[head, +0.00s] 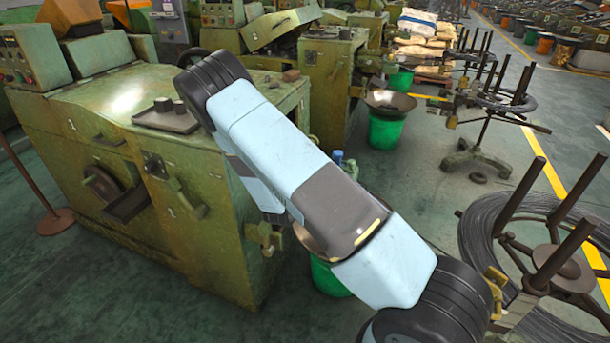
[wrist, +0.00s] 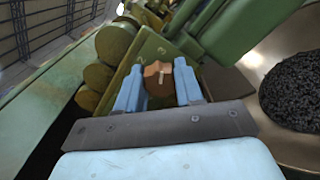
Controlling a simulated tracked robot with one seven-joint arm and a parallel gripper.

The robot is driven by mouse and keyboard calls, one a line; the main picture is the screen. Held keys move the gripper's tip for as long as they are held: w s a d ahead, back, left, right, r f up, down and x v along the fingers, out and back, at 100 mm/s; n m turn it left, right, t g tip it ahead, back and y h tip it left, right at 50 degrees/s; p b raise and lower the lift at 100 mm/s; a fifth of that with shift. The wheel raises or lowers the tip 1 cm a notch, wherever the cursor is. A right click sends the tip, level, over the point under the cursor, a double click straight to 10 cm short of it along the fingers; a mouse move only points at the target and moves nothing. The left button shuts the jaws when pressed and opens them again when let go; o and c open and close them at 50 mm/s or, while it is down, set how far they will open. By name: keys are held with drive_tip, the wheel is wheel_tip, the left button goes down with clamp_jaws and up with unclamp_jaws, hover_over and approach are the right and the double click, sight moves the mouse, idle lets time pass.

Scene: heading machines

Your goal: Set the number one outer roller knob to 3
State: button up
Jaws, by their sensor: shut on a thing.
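The knob (wrist: 158,80) is a small brown, copper-coloured piece with a pale mark at its middle, seen in the wrist view on a green metal block. My gripper (wrist: 158,88) has its two light blue fingers on the left and right sides of this knob and is shut on it.
Round rollers (wrist: 98,77) sit left of the knob, and a pan of dark pieces (wrist: 295,85) lies to the right. In the head view a green machine (head: 215,225) stands left, a green bucket (head: 328,278) below my arm, and a wire coil stand (head: 560,265) at right.

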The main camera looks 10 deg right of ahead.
drive_tip(key=shift+d, duration=0.2)
drive_tip(key=o, duration=0.8)
drive_tip(key=shift+c, duration=0.2)
drive_tip(key=shift+a, duration=0.1)
drive_tip(key=v, duration=1.4)
